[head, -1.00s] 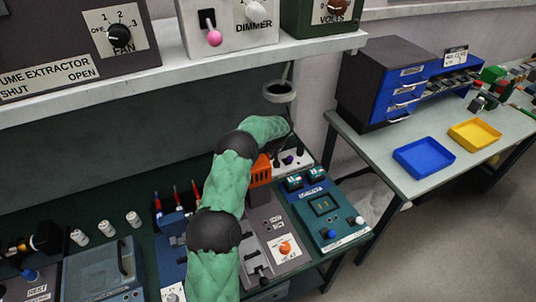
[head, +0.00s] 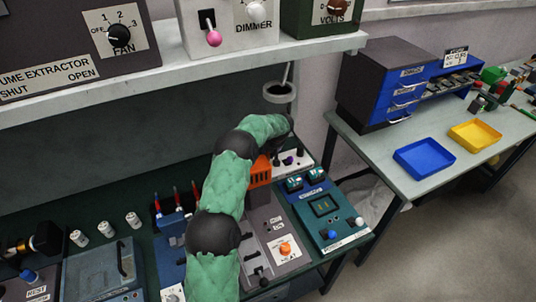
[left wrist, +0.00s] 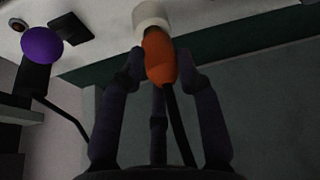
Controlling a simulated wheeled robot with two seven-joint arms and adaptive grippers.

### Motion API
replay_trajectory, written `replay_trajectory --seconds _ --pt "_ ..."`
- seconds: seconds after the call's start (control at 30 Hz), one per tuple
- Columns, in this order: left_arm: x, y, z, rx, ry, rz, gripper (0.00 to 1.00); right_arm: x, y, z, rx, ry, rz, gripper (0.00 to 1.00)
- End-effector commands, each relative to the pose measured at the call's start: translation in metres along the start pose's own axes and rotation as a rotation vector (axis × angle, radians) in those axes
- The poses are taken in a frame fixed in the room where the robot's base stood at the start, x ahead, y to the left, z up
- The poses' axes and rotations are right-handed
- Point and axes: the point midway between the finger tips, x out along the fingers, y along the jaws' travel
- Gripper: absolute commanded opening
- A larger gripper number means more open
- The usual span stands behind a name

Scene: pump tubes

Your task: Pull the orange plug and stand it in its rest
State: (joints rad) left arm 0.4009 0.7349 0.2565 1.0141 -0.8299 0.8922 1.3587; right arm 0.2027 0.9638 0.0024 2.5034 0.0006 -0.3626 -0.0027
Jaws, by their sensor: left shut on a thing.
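The orange plug (left wrist: 160,58) sits between the fingertips of my left gripper (left wrist: 160,68) in the left wrist view. The gripper is shut on it. The plug's far end meets a pale round socket or collar (left wrist: 152,15); I cannot tell whether it is still seated. A dark cable (left wrist: 176,125) trails from the plug's near end. In the head view my green-sleeved left arm reaches over the bench to its back right, and hides the gripper and plug. A label reading REST (head: 38,291) is at the lower left; I cannot tell whether it marks the plug's rest. My right gripper is not visible.
A purple knob (left wrist: 42,45) is beside the socket. An orange slotted block (head: 260,172), a grey heat panel (head: 285,249) and a blue panel (head: 326,207) lie near my arm. A shelf (head: 180,58) overhangs the bench. White cylinders (head: 106,229) stand at left.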

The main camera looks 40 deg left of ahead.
Motion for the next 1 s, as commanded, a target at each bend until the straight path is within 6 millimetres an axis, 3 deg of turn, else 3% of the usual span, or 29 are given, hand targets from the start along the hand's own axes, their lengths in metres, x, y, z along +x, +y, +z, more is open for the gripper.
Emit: replay_trajectory --seconds 0.47,1.0 --pt "-0.003 -0.001 -0.003 0.000 0.002 -0.001 0.00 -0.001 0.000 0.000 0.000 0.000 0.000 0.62" --pt "-0.024 0.000 -0.011 0.000 0.002 0.000 0.00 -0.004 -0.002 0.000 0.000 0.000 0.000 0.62"
